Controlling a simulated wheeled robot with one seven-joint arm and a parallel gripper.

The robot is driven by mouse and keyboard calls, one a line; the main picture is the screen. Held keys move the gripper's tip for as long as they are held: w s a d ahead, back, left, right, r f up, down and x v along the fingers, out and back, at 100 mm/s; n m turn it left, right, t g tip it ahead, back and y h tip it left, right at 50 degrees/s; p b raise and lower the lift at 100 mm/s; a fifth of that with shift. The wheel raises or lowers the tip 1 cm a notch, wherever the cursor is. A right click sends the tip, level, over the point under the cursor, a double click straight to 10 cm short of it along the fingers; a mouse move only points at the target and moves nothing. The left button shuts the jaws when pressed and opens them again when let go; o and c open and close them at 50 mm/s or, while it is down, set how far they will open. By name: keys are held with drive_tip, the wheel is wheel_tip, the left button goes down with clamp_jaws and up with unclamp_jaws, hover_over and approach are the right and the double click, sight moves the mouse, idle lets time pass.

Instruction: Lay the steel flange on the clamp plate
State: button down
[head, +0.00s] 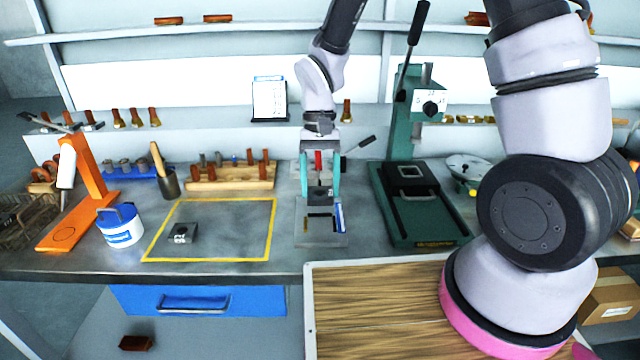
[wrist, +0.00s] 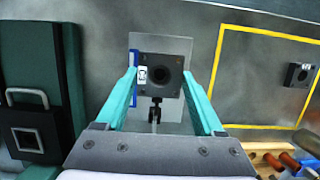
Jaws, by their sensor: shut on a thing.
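My gripper (head: 320,190) is shut on the steel flange, a dark square block with a round hole and a small white label. The flange (wrist: 147,88) shows between the teal fingertips in the wrist view, and as a dark block in the head view (head: 319,194). The clamp plate (head: 308,238) is a grey plate on the bench with a blue strip along one side. The flange is over the plate, seemingly a little above it; contact is unclear. Flange and fingers hide part of the plate (wrist: 203,52) in the wrist view.
A green press (head: 415,215) stands right of the plate. Left, a yellow outline (head: 275,225) holds another small dark block (head: 182,233). A clamp lever (wrist: 155,112) shows near the flange. A wooden rack (head: 232,183) and a blue-white tub (head: 121,228) stand farther left.

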sight(320, 193)
drive_tip(key=shift+f, duration=2.9)
drive_tip(key=shift+f, duration=0.6)
drive_tip(key=shift+r, duration=0.3)
drive_tip(key=shift+f, duration=0.25)
idle(1.4)
drive_tip(key=shift+r, duration=0.25)
drive_tip(key=shift+s+f, duration=0.1)
drive_tip(key=shift+f, duration=0.35)
idle(1.4)
drive_tip(key=shift+r, duration=0.2)
drive_tip(key=shift+r, duration=0.25)
